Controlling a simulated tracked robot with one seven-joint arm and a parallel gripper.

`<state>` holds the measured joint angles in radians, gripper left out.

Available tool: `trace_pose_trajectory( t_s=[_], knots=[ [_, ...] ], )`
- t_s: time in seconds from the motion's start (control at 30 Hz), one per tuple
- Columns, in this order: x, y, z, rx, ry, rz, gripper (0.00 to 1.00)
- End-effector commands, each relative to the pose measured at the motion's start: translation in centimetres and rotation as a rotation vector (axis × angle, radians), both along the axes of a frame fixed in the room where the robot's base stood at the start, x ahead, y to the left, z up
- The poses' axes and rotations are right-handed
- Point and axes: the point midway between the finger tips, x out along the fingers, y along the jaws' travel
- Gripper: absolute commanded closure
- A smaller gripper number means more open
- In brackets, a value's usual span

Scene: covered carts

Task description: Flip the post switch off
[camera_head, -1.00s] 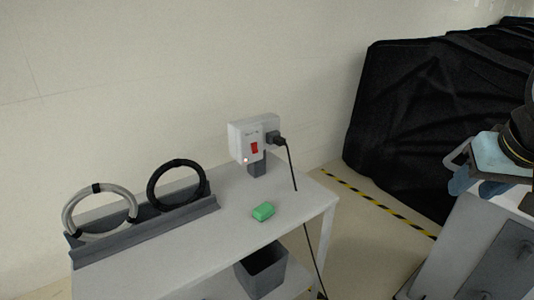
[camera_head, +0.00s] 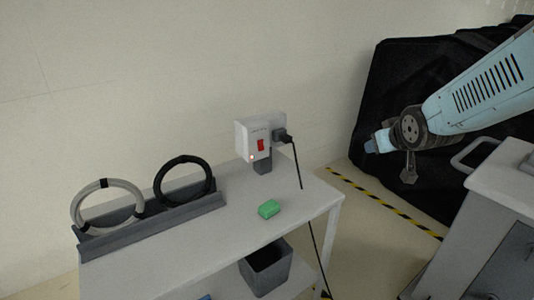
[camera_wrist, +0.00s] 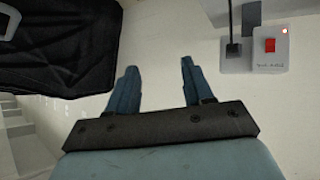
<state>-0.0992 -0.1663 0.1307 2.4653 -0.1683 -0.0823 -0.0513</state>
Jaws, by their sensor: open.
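The post switch is a red rocker (camera_head: 261,145) on the front of a pale box (camera_head: 251,132), which stands on a short grey post at the back of the white cart. A small light glows at the box's lower left. In the wrist view the red switch (camera_wrist: 270,45) and its lit lamp show upside down at the upper right. My gripper (camera_wrist: 157,62) is open and empty, with two blue fingers apart. In the head view my gripper (camera_head: 372,145) is to the right of the box, clear of it.
A black plug (camera_head: 283,135) with a hanging cord sits on the box's right side. A green block (camera_head: 269,209) lies on the cart top (camera_head: 215,240). Two cable rings (camera_head: 184,181) stand in a grey rack at left. A black-covered cart (camera_head: 385,85) stands behind my arm.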

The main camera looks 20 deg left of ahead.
Motion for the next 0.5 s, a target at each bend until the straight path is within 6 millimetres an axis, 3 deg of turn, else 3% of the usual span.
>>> trace_pose_trajectory(
  t_s=[0.2,0.5],
  knots=[
    [3.7,5.9,-3.7,0.052,-0.106,0.155,0.49],
    [5.7,14.1,-8.5,0.193,-0.246,0.348,0.49]
  ],
)
